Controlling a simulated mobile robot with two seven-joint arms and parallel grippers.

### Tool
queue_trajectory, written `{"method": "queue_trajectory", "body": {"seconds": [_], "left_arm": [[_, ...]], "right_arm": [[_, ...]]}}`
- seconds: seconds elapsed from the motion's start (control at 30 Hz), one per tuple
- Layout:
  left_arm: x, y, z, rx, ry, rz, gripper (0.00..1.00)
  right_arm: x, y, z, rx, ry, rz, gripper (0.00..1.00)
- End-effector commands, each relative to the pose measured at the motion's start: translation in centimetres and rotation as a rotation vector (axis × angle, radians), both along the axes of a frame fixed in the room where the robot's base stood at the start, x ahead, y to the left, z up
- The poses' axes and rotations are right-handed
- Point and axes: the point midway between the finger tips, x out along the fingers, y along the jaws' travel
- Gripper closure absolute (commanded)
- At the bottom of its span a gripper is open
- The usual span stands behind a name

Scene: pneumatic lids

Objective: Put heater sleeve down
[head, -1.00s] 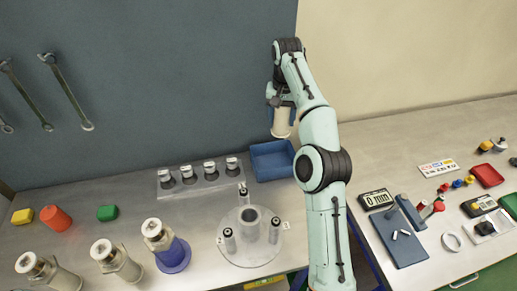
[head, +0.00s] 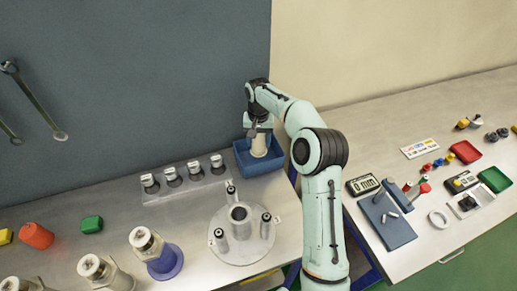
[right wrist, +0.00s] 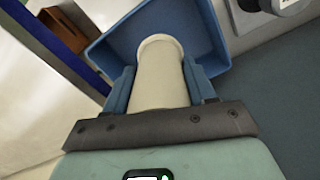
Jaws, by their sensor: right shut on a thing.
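The heater sleeve (head: 259,146) is a cream cylinder, upright inside the blue tray (head: 277,164) in the head view. My right gripper (head: 258,132) is shut on its upper part. In the right wrist view the sleeve (right wrist: 160,75) lies between the two blue fingers of the right gripper (right wrist: 158,85), with its far end inside the walls of the blue tray (right wrist: 205,22). I cannot tell whether the sleeve touches the tray floor. My left gripper is not in view.
A rack (head: 187,184) with several metal-capped pieces stands left of the tray. A round metal fixture (head: 240,250) with upright posts is in front of it. Canisters stand at the front left. A second bench (head: 420,245) with small parts is at right.

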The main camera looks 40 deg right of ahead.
Motion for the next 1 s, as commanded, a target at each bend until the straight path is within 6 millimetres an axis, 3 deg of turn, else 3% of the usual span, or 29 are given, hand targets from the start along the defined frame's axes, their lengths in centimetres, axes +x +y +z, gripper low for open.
{"method": "queue_trajectory", "body": {"seconds": [0.4, 0.83, 0.87, 0.9, 0.93, 1.0], "left_arm": [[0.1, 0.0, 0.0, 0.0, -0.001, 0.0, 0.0], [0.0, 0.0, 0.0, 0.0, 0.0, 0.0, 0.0], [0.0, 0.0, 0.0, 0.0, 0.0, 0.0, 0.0], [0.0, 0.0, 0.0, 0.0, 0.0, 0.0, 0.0], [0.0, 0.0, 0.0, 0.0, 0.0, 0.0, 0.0], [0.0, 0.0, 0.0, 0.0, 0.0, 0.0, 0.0]], "right_arm": [[0.0, 0.0, -4.8, 0.001, 0.001, 0.001, 0.81], [0.0, 0.0, -5.4, 0.001, -0.001, 0.0, 0.81], [0.0, 0.0, -5.4, 0.001, -0.001, 0.0, 0.39], [0.0, 0.0, -5.4, 0.0, -0.001, 0.0, 0.26], [0.0, 0.0, -5.4, 0.0, -0.001, 0.0, 0.2], [0.0, 0.0, -5.3, 0.001, -0.001, 0.0, 0.2]]}}
